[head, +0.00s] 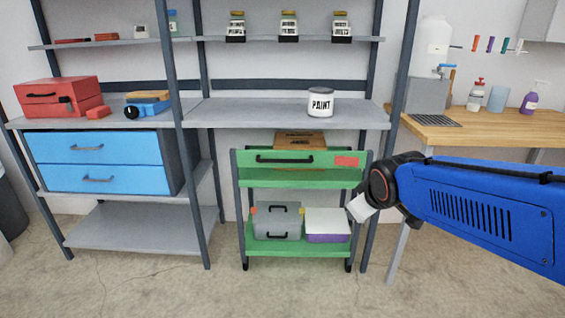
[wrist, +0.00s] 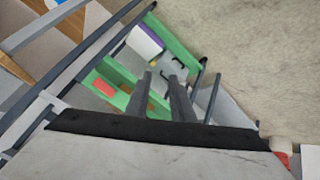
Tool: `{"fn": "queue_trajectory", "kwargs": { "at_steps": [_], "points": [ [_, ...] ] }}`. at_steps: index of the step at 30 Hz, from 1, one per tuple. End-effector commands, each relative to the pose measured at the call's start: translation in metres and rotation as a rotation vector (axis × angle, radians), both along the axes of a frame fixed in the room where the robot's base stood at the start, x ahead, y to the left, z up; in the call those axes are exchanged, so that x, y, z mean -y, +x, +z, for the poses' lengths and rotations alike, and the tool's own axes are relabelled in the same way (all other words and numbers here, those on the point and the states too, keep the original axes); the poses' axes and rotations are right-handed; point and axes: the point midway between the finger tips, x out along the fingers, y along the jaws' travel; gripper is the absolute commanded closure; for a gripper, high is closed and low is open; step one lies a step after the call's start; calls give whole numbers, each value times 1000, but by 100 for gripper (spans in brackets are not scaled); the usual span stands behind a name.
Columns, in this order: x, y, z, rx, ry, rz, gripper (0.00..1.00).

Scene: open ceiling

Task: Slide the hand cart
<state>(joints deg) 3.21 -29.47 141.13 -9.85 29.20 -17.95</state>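The hand cart (head: 262,180) is green with dark posts and small black wheels. In the head view it stands on the floor, partly under the grey shelf unit. A black bar handle (head: 284,159) is on its upper green front. In the wrist view the cart (wrist: 126,78) lies tilted beyond the fingers. My gripper (head: 358,208) is at the cart's right side in the head view, its fingertips not clear there. In the wrist view my gripper (wrist: 161,77) shows two grey fingers apart with nothing between them. Contact with the cart cannot be told.
A grey box (head: 277,221) and a white-and-purple box (head: 327,224) sit on the cart's lower tray. A paint can (head: 320,102) stands on the shelf above. A wooden workbench (head: 480,129) is at the right. The concrete floor (head: 180,285) in front is clear.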

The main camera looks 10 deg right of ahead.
Motion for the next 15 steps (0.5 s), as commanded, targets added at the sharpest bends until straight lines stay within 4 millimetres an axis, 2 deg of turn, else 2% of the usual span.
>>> {"fn": "queue_trajectory", "kwargs": {
  "at_steps": [7, 15],
  "points": [
    [19, 79, -8, 156, -198, 185, 78],
    [23, 166, -12, 332, -431, 440, 78]
  ]
}}
